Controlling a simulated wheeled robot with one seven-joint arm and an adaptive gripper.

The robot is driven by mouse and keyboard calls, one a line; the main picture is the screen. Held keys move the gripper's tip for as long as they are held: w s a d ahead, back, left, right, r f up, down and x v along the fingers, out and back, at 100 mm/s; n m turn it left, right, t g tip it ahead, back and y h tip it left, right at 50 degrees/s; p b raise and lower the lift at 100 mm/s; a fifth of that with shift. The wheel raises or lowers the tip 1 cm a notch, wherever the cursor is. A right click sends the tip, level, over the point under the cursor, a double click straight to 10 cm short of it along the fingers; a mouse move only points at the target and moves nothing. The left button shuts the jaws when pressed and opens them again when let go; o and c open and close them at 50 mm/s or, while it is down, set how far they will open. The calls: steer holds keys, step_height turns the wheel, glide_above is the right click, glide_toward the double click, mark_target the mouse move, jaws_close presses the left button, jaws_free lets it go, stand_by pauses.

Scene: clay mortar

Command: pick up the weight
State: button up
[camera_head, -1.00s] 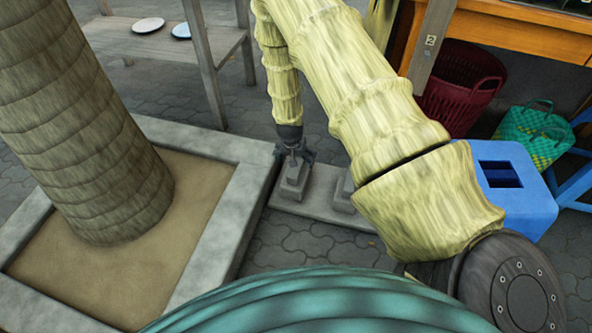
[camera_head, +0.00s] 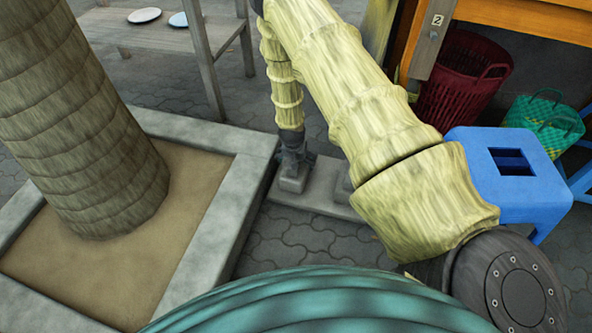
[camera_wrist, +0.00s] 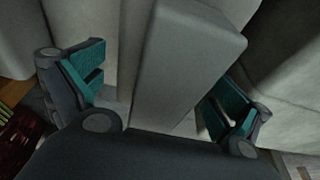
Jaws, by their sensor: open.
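The weight (camera_head: 291,183) is a small grey block standing on a low grey slab (camera_head: 318,205) on the paving. My gripper (camera_head: 295,160) is right over it, pointing down, and hides its upper part in the head view. In the wrist view the grey weight (camera_wrist: 182,65) fills the middle, between the teal-padded fingers of my open gripper (camera_wrist: 158,95). A gap shows between the weight and each finger. A second grey block (camera_head: 346,185) on the slab is mostly hidden behind my arm.
A stone-edged planter (camera_head: 205,260) with a thick trunk (camera_head: 80,130) stands at left, close to the slab. A blue stool (camera_head: 515,185), a red basket (camera_head: 462,85) and a green basket (camera_head: 545,125) stand at right. A wooden table (camera_head: 165,35) with two plates is behind.

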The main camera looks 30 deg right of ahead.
steer(key=shift+f, duration=0.25)
steer(key=shift+r, duration=0.1)
steer(key=c, duration=1.9)
steer(key=shift+w+d, duration=0.1)
steer(key=shift+c, duration=0.2)
steer(key=shift+r, duration=0.25)
